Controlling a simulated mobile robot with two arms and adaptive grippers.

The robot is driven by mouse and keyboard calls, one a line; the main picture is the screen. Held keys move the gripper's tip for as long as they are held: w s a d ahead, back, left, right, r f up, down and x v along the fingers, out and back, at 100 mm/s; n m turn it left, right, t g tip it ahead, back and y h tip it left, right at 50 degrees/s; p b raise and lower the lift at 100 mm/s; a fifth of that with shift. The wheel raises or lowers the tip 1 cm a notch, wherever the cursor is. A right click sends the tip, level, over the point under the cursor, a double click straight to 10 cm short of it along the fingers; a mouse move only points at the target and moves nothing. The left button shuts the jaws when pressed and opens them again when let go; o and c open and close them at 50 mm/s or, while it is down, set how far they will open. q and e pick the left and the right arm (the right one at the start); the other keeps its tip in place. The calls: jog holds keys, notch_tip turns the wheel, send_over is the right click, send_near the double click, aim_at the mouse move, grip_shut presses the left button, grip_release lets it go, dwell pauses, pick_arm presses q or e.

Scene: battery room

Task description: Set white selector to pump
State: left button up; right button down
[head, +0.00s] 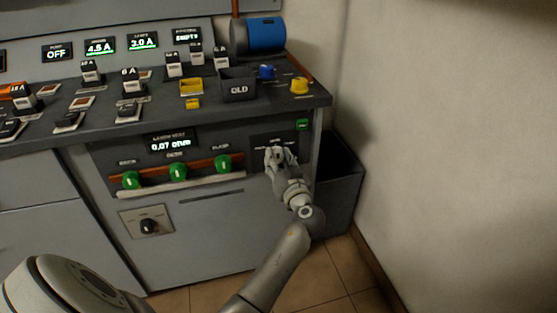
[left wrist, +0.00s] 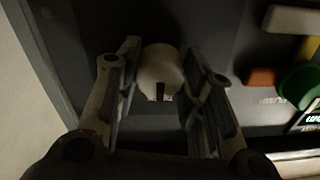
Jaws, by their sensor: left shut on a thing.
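The white selector (left wrist: 160,66) is a round white knob with a dark mark, seen in the left wrist view between the two fingers. My left gripper (left wrist: 160,88) is shut on it, one finger on each side. In the head view my left gripper (head: 279,156) is at a dark plate (head: 262,141) on the right of the cabinet front. There the gripper hides most of the selector and part of the plate's lettering, so I cannot read which position the knob points to. My right gripper is not in view.
Three green knobs (head: 178,172) on an orange bar sit left of the gripper, above a pale rail. A black rotary switch (head: 149,226) is lower left. A dark bin (head: 341,185) stands beside the cabinet, near the wall. The console top holds a box marked OLD (head: 239,89).

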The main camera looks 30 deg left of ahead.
pick_arm(q)
jog(key=shift+m, duration=1.1)
jog(key=m, duration=0.2)
jog(key=shift+m, duration=0.3)
jog(key=m+p, duration=0.1)
jog(key=m, duration=0.4)
jog(key=shift+s, duration=0.1)
jog(key=shift+m+p, duration=0.3)
jog(key=shift+m, duration=0.1)
jog(key=shift+m+p, duration=0.3)
jog(key=shift+m, duration=0.6)
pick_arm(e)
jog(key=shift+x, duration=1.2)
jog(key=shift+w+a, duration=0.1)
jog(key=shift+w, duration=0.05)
pick_arm(q)
jog(key=o, duration=1)
jog(key=shift+o, duration=0.2)
